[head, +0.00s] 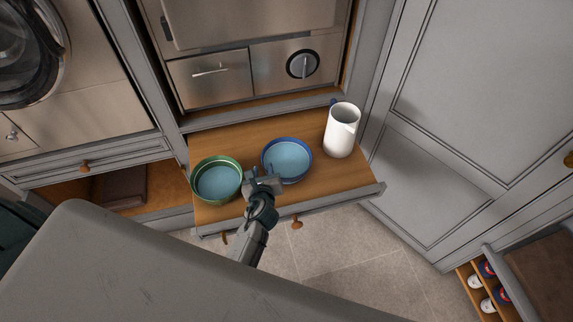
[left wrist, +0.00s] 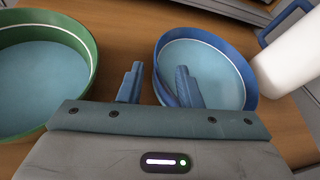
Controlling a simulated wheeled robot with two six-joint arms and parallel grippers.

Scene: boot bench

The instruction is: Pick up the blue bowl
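The blue bowl (head: 287,160) has a dark blue rim and a lighter blue inside. It stands on a pulled-out wooden shelf, between a green bowl and a white pitcher. My left gripper (head: 261,174) is at the bowl's near left edge. In the left wrist view the gripper (left wrist: 158,86) is open. One finger is outside the blue bowl (left wrist: 205,62) and the other overlaps its inside, with the rim between them. Whether either finger touches the wall cannot be told. My right gripper is not in view.
The green bowl (head: 217,181) stands close on the left of my left gripper. The white pitcher (head: 341,131) stands to the right of the blue bowl. The wooden shelf (head: 313,187) has bare room at its front right. A grey cabinet door (head: 440,130) is to the right.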

